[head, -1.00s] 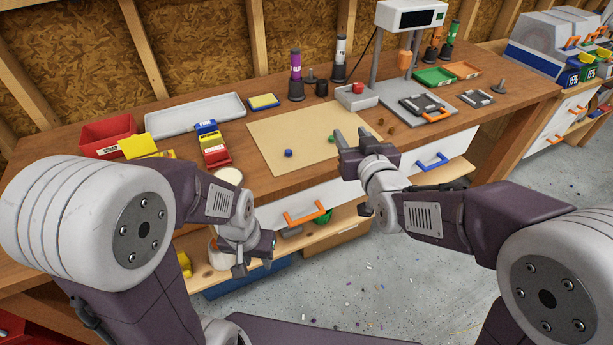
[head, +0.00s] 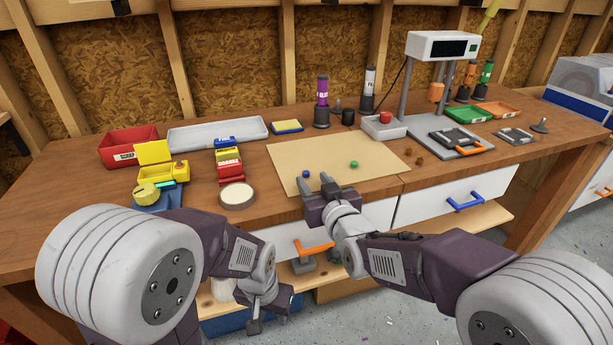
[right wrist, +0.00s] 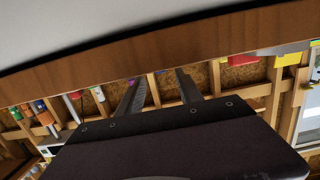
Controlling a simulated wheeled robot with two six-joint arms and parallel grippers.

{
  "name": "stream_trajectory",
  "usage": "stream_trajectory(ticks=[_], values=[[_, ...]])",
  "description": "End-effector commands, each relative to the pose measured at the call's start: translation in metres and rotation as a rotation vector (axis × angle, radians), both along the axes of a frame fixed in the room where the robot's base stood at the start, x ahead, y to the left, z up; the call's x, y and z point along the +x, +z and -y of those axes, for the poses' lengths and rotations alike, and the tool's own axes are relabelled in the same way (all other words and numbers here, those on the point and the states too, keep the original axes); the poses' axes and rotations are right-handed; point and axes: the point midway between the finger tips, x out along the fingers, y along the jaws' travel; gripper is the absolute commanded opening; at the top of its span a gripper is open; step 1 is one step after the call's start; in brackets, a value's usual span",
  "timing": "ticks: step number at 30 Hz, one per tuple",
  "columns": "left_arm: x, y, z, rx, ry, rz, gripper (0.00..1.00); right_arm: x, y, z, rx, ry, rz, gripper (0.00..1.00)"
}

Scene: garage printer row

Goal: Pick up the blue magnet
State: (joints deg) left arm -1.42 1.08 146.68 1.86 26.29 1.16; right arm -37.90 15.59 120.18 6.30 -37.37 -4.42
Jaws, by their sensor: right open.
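The blue magnet (head: 306,174) is a small blue piece on the tan mat (head: 375,148) on the workbench. A small green piece (head: 354,164) lies to its right on the same mat. My right gripper (head: 317,184) is open and empty at the mat's front edge, close to the blue magnet and in front of it in the head view. In the right wrist view its two fingers (right wrist: 158,90) stand apart, and the magnet does not show clearly. My left gripper (head: 270,312) hangs low in front of the bench; its jaws are unclear.
A round white-topped tin (head: 237,196), yellow and red boxes (head: 230,166) and a grey tray (head: 218,133) stand left of the mat. A grey holder with a red top (head: 384,126) and a press-like stand (head: 443,45) are at the right. The mat is mostly clear.

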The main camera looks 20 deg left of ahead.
Motion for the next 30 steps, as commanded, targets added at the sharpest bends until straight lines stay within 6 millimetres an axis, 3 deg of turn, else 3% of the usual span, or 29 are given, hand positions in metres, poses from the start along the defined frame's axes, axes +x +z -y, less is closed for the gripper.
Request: stream_trajectory(ticks=[5, 12, 17, 26, 30], values=[[0.000, -0.003, 0.000, 0.000, 0.000, 0.000, 0.36, 0.022, -0.005, -0.016, -0.001, 0.000, -0.001, 0.43], [0.000, -0.003, 0.000, 0.000, 0.000, 0.000, 0.36, 0.025, -0.005, -0.018, 0.000, 0.000, 0.000, 0.43], [0.000, -0.003, 0.000, 0.000, 0.000, 0.000, 0.36, 0.025, -0.005, -0.018, -0.001, 0.000, -0.001, 0.01], [0.000, -0.002, 0.000, 0.000, 0.000, 0.000, 0.36, 0.025, -0.003, -0.018, 0.000, 0.000, 0.000, 0.00], [0.000, 0.008, 0.000, 0.000, 0.000, 0.000, 0.36, 0.025, 0.021, -0.018, 0.002, 0.000, 0.003, 0.00]])
